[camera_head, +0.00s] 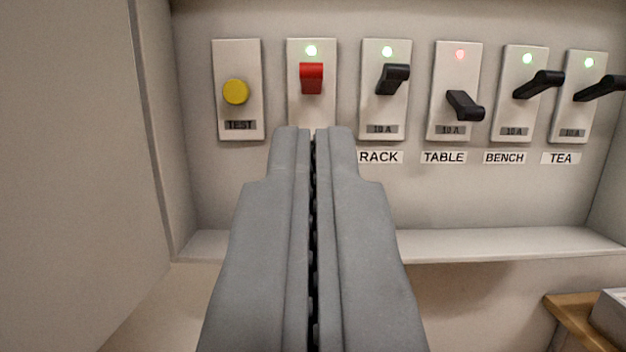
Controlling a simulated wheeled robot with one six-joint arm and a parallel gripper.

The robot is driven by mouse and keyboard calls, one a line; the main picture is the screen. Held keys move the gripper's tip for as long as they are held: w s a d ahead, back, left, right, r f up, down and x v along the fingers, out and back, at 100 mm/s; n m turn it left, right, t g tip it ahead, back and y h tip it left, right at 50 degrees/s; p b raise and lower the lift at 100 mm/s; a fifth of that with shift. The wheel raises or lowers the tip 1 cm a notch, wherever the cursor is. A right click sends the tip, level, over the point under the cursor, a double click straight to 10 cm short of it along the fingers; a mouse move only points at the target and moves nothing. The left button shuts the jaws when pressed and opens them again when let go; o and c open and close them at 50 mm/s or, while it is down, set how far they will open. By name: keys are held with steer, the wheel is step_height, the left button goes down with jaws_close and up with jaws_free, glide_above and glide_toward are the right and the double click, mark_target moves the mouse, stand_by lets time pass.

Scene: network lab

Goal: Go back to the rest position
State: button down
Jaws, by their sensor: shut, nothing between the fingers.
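My gripper (313,131) is shut and empty. Its fingertips are in front of the panel, just below the switch with the red lever (312,78), and hide the lower part of that switch's plate. I cannot tell whether they touch it. The red lever is up under a green light. The RACK (392,79), BENCH (539,84) and TEA (600,88) levers are black and up, with green lights. The TABLE lever (465,105) is black and down, with a red light.
A TEST plate with a yellow button (236,92) is at the left of the row. The box's ledge (500,244) runs below the switches, and a side wall or door (75,150) stands at the left. A wooden surface (570,312) with a grey object shows at the lower right.

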steer(key=shift+s, duration=0.45)
steer(key=s+f+g, duration=0.2)
steer(key=s+f, duration=0.3)
steer(key=s, duration=0.7)
steer(key=s+f+g, duration=0.2)
steer(key=s+f, duration=0.3)
steer(key=s, duration=0.8)
steer(key=shift+s+f+g, duration=0.3)
steer(key=shift+g, duration=0.1)
steer(key=c, duration=2.1)
jaws_free()
